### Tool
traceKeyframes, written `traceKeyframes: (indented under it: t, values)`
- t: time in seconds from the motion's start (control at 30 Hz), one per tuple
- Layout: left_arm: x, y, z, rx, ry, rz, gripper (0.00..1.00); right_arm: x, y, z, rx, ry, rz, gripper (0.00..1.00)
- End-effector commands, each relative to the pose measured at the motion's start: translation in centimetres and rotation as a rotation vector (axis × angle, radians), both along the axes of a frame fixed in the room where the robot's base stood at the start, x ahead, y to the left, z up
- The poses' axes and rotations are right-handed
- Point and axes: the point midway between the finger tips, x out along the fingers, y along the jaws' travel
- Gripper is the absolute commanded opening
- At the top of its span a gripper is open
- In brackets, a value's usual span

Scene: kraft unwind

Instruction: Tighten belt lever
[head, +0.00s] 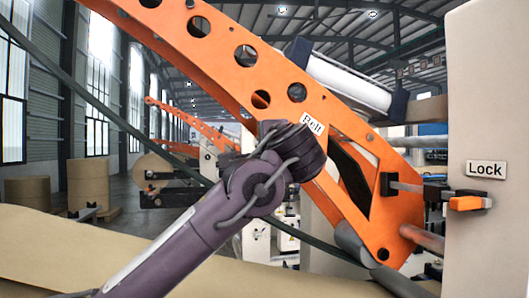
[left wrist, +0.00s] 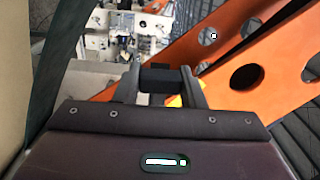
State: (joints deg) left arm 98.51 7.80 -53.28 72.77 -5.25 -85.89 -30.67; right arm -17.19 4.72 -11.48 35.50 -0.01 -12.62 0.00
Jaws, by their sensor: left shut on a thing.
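The belt lever is mostly hidden behind my left wrist in the head view, near the white "Belt" label (head: 312,124) on the orange arm (head: 385,215). In the left wrist view my left gripper (left wrist: 168,78) is shut on a dark lever piece (left wrist: 160,76) between its two fingers. A small yellow-orange part (left wrist: 178,100) shows just below that piece. The fingertips are hidden in the head view, where only my dark wrist and hand (head: 292,152) show against the orange arm. My right gripper is in neither view.
A pale panel (head: 485,90) at the right carries a "Lock" label (head: 485,170) and an orange-tipped lock lever (head: 466,203). A white roller (head: 345,82) lies behind the orange arm. Brown paper (head: 40,240) spans the lower left. Paper rolls (head: 88,184) stand farther back.

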Motion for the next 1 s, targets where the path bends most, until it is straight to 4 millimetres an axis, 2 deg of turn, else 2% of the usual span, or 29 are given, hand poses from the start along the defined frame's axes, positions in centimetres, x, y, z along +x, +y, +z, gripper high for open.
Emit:
traceKeyframes:
  t: [0.13,0.17,0.33,0.67,1.0]
  values:
    - [0.0,0.2,0.1,-0.006,-0.002,0.003,0.0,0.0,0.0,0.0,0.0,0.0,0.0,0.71]
    - [0.0,0.2,0.1,-0.006,-0.002,0.003,0.38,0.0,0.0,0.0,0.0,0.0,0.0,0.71]
    - [0.0,0.1,0.1,-0.005,-0.001,0.002,0.58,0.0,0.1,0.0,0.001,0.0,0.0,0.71]
    - [-0.4,-0.1,-0.1,-0.003,-0.002,0.0,0.58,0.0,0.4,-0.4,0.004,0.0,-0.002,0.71]
    - [-5.5,-1.8,-0.4,-0.005,-0.004,-0.001,0.58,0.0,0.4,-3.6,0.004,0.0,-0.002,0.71]
